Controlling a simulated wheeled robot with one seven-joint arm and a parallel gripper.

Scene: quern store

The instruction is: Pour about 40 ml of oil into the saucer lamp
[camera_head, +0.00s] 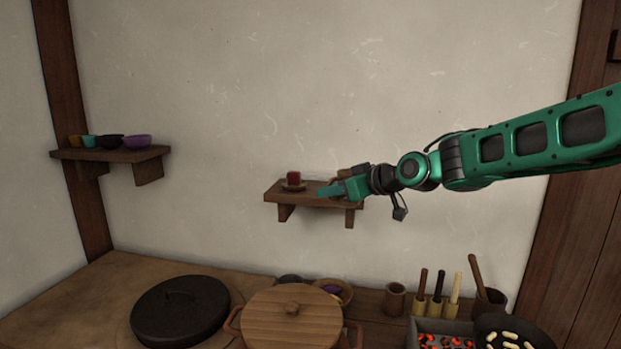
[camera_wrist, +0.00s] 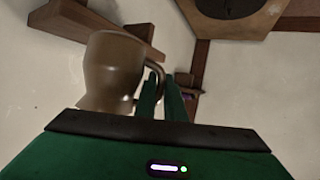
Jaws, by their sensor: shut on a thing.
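A brown jug (camera_wrist: 112,72) with a loop handle fills the left of the wrist view. My gripper (camera_wrist: 172,98) is shut on its handle. In the head view my gripper (camera_head: 324,191) is at the small wall shelf (camera_head: 275,196), and only a bit of the jug (camera_head: 345,173) shows behind it. Whether the jug touches the shelf is unclear. A small saucer (camera_head: 293,188) lies on the shelf's left part, just left of my gripper, with a dark red block-like thing (camera_head: 293,177) on or behind it. It may be the saucer lamp. No oil is visible.
Bowls, including a purple one (camera_head: 138,141), stand on the left shelf (camera_head: 70,154). Below are a black lid (camera_head: 180,308), a wooden lid (camera_head: 290,318), a cup (camera_head: 395,300), upright handled tools (camera_head: 437,295) and a tray of glowing coals (camera_head: 440,341). The wall above is clear.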

